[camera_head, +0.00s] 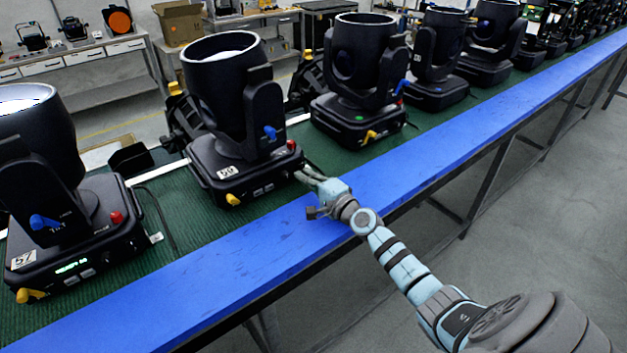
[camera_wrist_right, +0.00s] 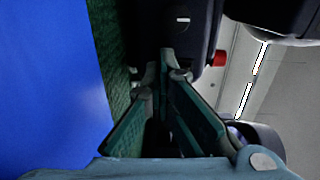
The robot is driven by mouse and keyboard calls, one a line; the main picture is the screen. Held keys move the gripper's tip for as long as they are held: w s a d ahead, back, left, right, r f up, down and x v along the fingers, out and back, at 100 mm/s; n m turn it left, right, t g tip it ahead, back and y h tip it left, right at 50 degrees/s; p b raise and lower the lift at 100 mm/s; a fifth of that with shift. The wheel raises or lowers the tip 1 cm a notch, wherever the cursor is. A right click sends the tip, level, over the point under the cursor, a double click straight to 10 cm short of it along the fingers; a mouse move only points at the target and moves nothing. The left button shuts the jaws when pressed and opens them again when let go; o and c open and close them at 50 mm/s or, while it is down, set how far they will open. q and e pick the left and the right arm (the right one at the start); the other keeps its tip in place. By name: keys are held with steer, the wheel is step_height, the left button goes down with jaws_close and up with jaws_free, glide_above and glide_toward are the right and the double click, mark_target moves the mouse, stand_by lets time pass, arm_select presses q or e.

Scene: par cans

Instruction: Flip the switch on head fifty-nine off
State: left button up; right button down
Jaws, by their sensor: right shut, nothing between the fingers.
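Head fifty-nine (camera_head: 222,95) is a black moving-head lamp on a square base (camera_head: 245,180), standing upright on the green bench. Its front label (camera_head: 227,172) appears to read 59. A red switch (camera_head: 291,145) sits on the base's right side; a red knob-like part also shows in the right wrist view (camera_wrist_right: 219,58). Which way the switch is set is too small to tell. My right gripper (camera_head: 301,174) is shut and empty at the base's right front corner, just below the red switch. In the right wrist view its fingertips (camera_wrist_right: 172,62) are close to the dark base; contact is unclear.
Head 57 (camera_head: 65,215), with a lit green display, stands to the left. Another lamp (camera_head: 358,70) stands to the right, with several more beyond. A blue rail (camera_head: 220,270) runs along the bench's front edge. Green matting between the bases is partly free.

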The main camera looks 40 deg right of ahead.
step_height(320, 180, up, 10)
stand_by(0.5)
steer(key=shift+f, duration=0.1)
